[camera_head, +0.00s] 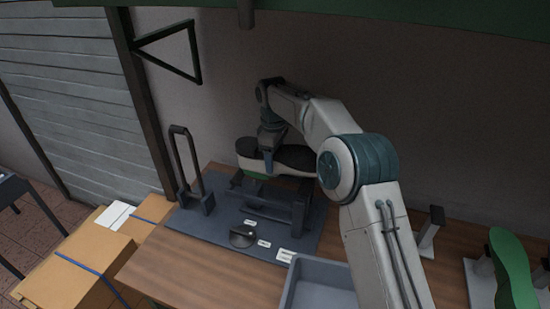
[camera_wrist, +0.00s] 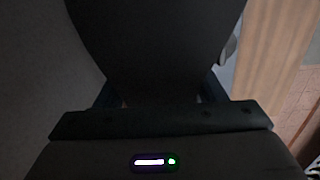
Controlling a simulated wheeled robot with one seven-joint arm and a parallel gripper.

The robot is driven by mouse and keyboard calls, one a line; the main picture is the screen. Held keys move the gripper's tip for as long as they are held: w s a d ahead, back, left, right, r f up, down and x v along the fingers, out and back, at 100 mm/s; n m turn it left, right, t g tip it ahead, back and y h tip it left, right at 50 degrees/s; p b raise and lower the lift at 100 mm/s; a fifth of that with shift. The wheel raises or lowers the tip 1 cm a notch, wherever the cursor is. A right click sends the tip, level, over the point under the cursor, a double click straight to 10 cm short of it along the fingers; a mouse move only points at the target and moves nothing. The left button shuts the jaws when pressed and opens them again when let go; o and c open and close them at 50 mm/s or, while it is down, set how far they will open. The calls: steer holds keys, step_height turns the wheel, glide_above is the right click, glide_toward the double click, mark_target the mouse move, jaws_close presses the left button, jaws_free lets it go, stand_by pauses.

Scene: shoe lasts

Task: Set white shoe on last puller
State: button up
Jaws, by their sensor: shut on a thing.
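The white shoe (camera_head: 290,169) has a dark sole facing up and a bit of green below its left end. My gripper (camera_head: 267,160) is shut on the shoe near its left end. The shoe is over the last puller (camera_head: 265,212), a dark frame with posts on a grey-blue base plate. I cannot tell whether the shoe touches the puller. In the wrist view the dark sole (camera_wrist: 155,45) fills the middle and hides what lies beneath.
The puller's tall looped lever (camera_head: 189,165) stands to the left. A grey bin (camera_head: 318,284) sits at the front of the wooden table (camera_head: 200,268). A green last (camera_head: 511,266) on a stand is at the right. Cardboard boxes (camera_head: 85,262) are at the left.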

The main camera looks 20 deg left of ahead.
steer(key=shift+r+n+p, duration=0.15)
steer(key=shift+n+p, duration=0.15)
steer(key=shift+p, duration=0.1)
steer(key=shift+s+f+b, duration=0.25)
steer(key=shift+f+b, duration=0.1)
steer(key=shift+f, duration=0.2)
steer(key=shift+f, duration=0.2)
stand_by(1.0)
steer(key=shift+f, duration=0.7)
steer(key=shift+f, duration=0.6)
stand_by(0.7)
steer(key=shift+f+b, duration=0.3)
